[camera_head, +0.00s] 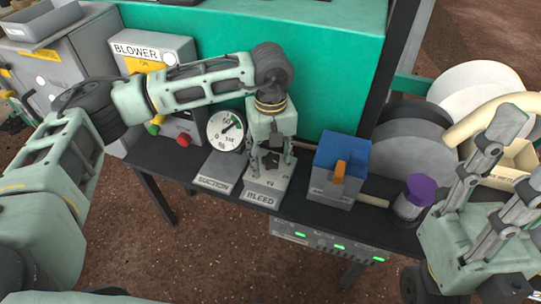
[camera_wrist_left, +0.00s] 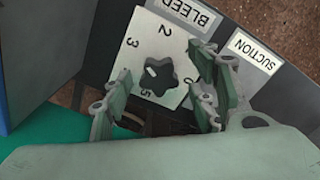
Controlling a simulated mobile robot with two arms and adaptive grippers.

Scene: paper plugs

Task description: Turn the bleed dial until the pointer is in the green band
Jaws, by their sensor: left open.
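The bleed dial is a black star-shaped knob (camera_wrist_left: 157,78) on a pale plate with numbers, beside a BLEED label (camera_head: 262,199). My left gripper (camera_head: 271,163) points down over it and hides most of the knob in the head view. In the wrist view the open fingers (camera_wrist_left: 163,88) stand on either side of the knob; I cannot tell whether they touch it. A round white gauge (camera_head: 226,130) has a green band at its upper right. Its dark pointer leans to the upper right; whether it is inside the band is too small to tell. My right gripper (camera_head: 508,158) is open and empty at the right.
A SUCTION plate (camera_head: 219,172) stands left of the bleed plate. A blue-topped box (camera_head: 341,154) with an orange lever stands to the right, then a purple-capped cylinder (camera_head: 420,188). A grey BLOWER box (camera_head: 155,52) is behind my left arm. Large grey rolls (camera_head: 415,150) stand at the right.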

